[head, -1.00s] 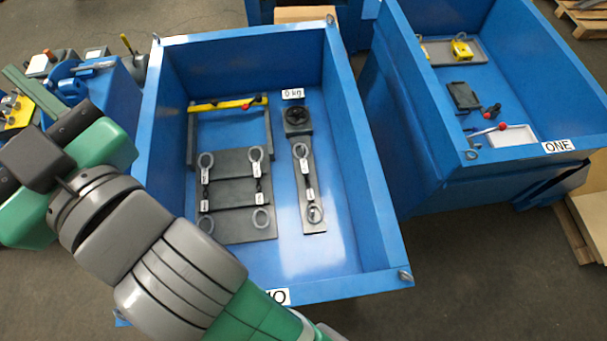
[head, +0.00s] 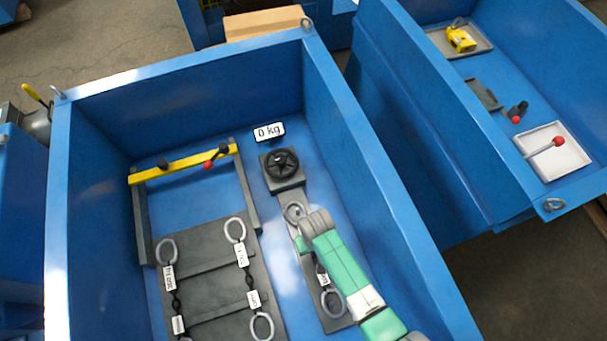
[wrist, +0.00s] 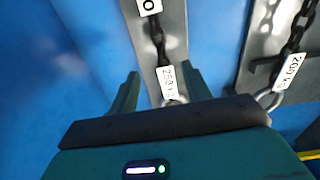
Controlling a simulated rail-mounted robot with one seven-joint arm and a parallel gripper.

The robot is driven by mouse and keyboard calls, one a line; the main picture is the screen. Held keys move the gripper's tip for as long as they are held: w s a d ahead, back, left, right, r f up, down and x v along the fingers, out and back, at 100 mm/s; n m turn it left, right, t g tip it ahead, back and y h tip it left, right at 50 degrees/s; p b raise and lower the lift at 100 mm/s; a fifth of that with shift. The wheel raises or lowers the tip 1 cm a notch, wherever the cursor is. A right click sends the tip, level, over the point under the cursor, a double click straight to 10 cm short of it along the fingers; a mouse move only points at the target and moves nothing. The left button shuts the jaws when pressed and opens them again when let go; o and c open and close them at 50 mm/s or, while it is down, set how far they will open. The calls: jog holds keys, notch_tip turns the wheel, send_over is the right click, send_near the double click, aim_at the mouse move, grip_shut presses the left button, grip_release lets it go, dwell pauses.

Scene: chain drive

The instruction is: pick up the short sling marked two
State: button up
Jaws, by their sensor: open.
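A single short chain sling lies on a narrow grey plate in the near blue bin. Its far ring (head: 295,212) and near ring (head: 332,303) show in the head view, with my arm covering part of the chain. In the wrist view its dark chain (wrist: 159,44) has a kg tag (wrist: 168,80) beside a ring, and another tag (wrist: 148,6) cut off so only "O" reads. I cannot confirm "TWO". My gripper (wrist: 162,88) is open, its fingers apart on either side of this sling's kg-tag end, holding nothing visible. Its fingertips are hidden in the head view.
Two more slings lie on a wide grey plate (head: 209,285) to the left; one has a 200 kg tag (wrist: 290,72). A black handwheel (head: 282,163) and yellow bar (head: 185,164) stand beyond. High blue bin walls (head: 400,200) enclose this. A second bin stands right.

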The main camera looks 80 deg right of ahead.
aim_at(314, 256)
jog(key=shift+s+a, duration=0.15)
jog(key=shift+s+a+f+b, duration=0.1)
jog(key=shift+a+f+b, duration=0.1)
jog(key=shift+f, duration=0.35)
jog(key=shift+s+a+f+b, duration=0.1)
jog(key=shift+f+b, duration=0.1)
jog(key=shift+f, duration=0.3)
jog(key=f+b, duration=0.1)
jog(key=f, duration=0.2)
jog(key=f+b, duration=0.1)
jog(key=f, duration=0.1)
jog(key=shift+w+d+f+b, duration=0.2)
jog(key=shift+w+f+b, duration=0.1)
jog(key=shift+f+b, duration=0.05)
jog(key=shift+r, duration=0.1)
grip_shut()
